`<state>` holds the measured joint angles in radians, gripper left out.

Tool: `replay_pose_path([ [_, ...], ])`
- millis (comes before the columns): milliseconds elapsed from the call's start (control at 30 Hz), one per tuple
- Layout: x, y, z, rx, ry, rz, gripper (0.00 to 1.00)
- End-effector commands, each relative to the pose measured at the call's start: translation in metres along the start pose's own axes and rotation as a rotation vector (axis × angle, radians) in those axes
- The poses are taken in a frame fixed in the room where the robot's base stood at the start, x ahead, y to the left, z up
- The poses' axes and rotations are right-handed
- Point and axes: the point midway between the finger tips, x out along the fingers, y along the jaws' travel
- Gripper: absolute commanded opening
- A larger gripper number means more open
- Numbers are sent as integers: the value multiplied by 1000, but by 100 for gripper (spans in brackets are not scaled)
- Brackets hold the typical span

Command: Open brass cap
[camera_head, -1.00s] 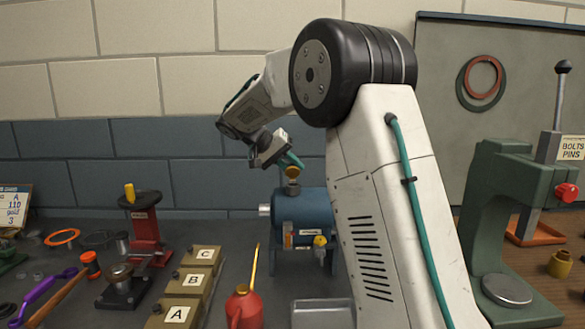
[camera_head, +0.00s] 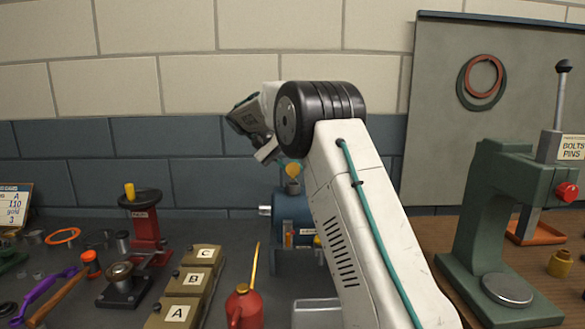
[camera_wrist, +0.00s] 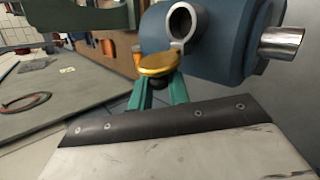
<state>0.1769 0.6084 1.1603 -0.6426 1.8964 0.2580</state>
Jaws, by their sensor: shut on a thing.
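The blue casing (camera_head: 290,208) stands at the back of the bench, and fills the upper right of the wrist view (camera_wrist: 225,40). The brass cap (camera_wrist: 158,64) is beside its grey round neck (camera_wrist: 182,24), whose hole shows uncovered. In the head view the cap (camera_head: 292,170) is tilted above the casing. My gripper (camera_wrist: 160,88) is shut on the cap from below in the wrist view, with teal fingers on either side of a dark part under it. In the head view my arm hides the fingers and the casing's right part.
Lettered boxes (camera_head: 183,309), a red oil can (camera_head: 243,306) and a metal tray (camera_head: 318,312) are in front. A red stand (camera_head: 147,228) is at left. A green press (camera_head: 483,235) stands at right, with a board (camera_head: 440,120) behind it.

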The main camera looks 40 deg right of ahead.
Motion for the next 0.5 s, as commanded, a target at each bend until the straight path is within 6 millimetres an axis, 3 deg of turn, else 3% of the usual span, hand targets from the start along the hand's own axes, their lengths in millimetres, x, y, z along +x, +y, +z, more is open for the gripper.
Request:
replay_pose_path([
  [433,0,0,0,-8,-7,0,0],
  [467,0,0,0,-8,-7,0,21],
  [500,0,0,0,-7,-7,0,32],
])
